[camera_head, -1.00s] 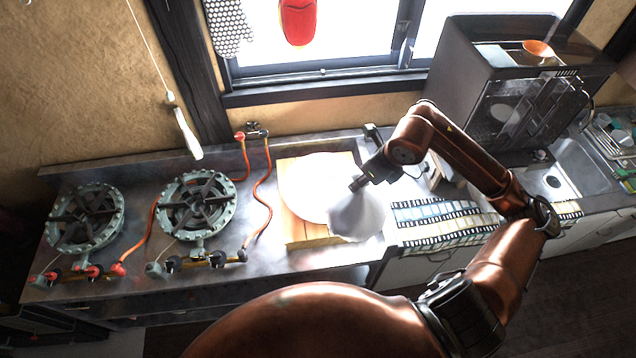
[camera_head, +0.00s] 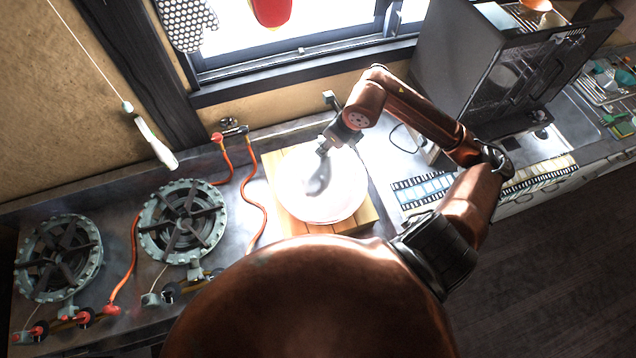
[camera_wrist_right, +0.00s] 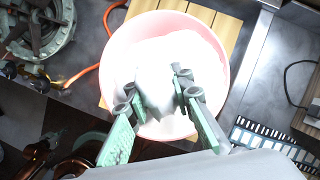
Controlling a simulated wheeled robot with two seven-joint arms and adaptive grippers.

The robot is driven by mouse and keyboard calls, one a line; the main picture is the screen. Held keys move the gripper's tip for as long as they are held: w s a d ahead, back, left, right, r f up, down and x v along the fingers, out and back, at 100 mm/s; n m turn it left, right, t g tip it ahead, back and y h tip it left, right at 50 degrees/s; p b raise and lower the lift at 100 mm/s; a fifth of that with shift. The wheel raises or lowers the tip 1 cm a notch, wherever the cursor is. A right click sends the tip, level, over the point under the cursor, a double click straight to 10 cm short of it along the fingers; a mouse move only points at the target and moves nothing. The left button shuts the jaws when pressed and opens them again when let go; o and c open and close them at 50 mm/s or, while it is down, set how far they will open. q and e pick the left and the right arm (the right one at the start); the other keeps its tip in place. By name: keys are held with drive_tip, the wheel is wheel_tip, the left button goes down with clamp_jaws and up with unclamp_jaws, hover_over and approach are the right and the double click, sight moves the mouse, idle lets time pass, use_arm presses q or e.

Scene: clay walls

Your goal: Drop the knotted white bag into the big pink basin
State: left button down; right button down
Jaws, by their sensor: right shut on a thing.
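The big pink basin (camera_head: 282,190) stands on a slatted wooden board on the steel counter, and its pink rim also shows in the wrist view (camera_wrist_right: 112,60). My right gripper (camera_head: 323,150) is over the basin, fingers pointing down into its opening. In the wrist view its green fingers (camera_wrist_right: 157,97) are closed on the white bag (camera_wrist_right: 155,75). The bag hangs within the basin's outline. It is overexposed against the pale interior, so its knot and whether it touches the bottom cannot be told. My left gripper is out of view.
Two gas burners (camera_head: 182,220) with orange hoses (camera_head: 250,190) stand left of the board (camera_head: 370,212). A film-strip patterned cloth (camera_head: 425,188) lies to the right, with a dark oven-like cabinet (camera_head: 500,80) behind. A white handle (camera_head: 155,145) hangs on a cord at left.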

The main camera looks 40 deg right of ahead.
sight(326, 156)
drive_tip(key=shift+s+f+b, duration=0.2)
drive_tip(key=shift+f+b, duration=0.15)
drive_tip(key=shift+f, duration=0.45)
wheel_tip(326, 156, down, 3)
drive_tip(key=shift+w+b, duration=0.1)
drive_tip(key=shift+b, duration=0.6)
drive_tip(key=shift+f, duration=0.4)
drive_tip(key=c, duration=2)
unclamp_jaws()
drive_tip(key=shift+c, duration=0.2)
drive_tip(key=o, duration=0.4)
